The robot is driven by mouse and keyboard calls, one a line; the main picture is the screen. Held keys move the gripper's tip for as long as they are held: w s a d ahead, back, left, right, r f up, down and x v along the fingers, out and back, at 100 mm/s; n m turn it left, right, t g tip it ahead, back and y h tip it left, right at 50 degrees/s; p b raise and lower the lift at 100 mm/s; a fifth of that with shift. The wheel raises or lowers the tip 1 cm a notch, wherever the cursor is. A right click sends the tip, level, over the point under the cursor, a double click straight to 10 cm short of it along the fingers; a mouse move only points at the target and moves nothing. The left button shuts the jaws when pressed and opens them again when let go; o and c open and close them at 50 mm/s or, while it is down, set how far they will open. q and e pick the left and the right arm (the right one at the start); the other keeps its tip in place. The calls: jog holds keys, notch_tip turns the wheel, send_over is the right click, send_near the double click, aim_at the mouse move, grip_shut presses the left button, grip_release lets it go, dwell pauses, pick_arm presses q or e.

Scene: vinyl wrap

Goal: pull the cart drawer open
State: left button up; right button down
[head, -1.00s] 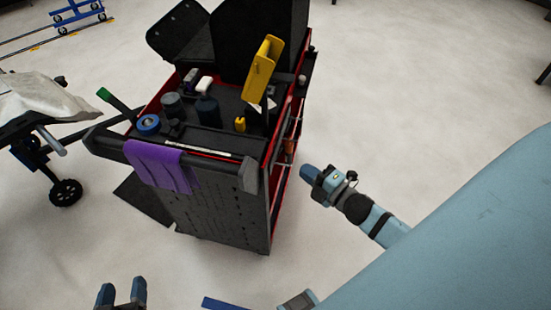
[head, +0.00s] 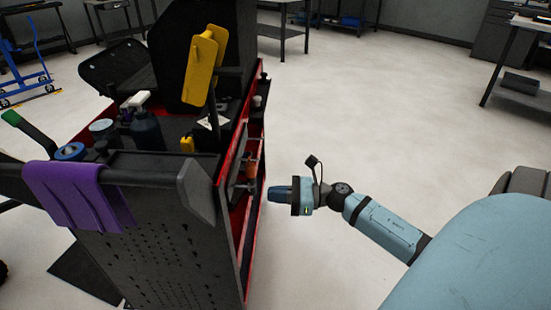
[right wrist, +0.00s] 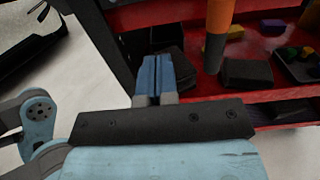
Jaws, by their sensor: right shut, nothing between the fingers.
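The tool cart (head: 160,245) stands left of centre in the head view, black with red edges. Its red drawer side (head: 243,235) faces right, toward my right arm. My right gripper (head: 272,194) is shut and empty, its blue fingertips close to that side. In the right wrist view the shut fingers (right wrist: 155,75) point at a red shelf or drawer front (right wrist: 285,100). Whether they touch it I cannot tell. The drawer handle is not clearly seen. My left gripper is not in view now.
A purple cloth (head: 75,195) hangs over the cart's push handle. Bottles, tape and a yellow holder (head: 203,65) are on the cart's top. An orange cylinder (right wrist: 217,35) and dark blocks show in the right wrist view.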

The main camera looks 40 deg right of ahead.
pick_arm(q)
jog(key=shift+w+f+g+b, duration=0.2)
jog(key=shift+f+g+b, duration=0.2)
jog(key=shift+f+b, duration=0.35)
pick_arm(e)
jog(key=x, duration=1)
jog(key=shift+w+a, duration=0.15)
jog(key=shift+w, duration=0.1)
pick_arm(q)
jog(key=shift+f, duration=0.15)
pick_arm(e)
jog(key=x, duration=0.4)
jog(key=shift+p, duration=0.4)
jog(key=shift+w+a, duration=0.15)
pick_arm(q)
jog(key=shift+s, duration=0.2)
